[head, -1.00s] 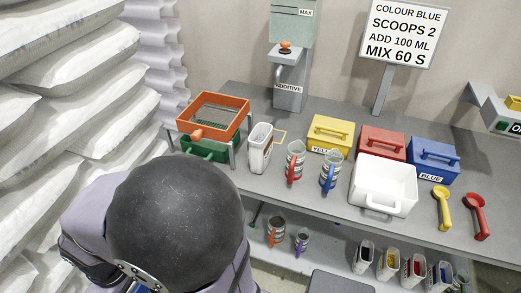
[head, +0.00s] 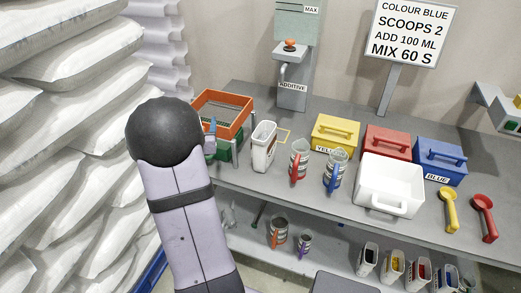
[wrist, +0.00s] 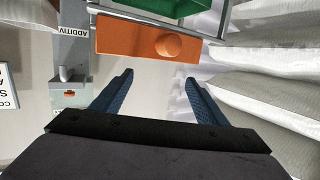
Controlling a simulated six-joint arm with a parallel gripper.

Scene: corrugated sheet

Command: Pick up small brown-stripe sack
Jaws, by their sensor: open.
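The pack is not seen in the wrist view.
The orange sieve (head: 225,100) stands close to my gripper; its orange front and knob (wrist: 150,40) show in the wrist view. Large white sacks (head: 60,120) are stacked at left. Measuring jugs (head: 299,160) and a white tub (head: 389,188) stand right of the pack.

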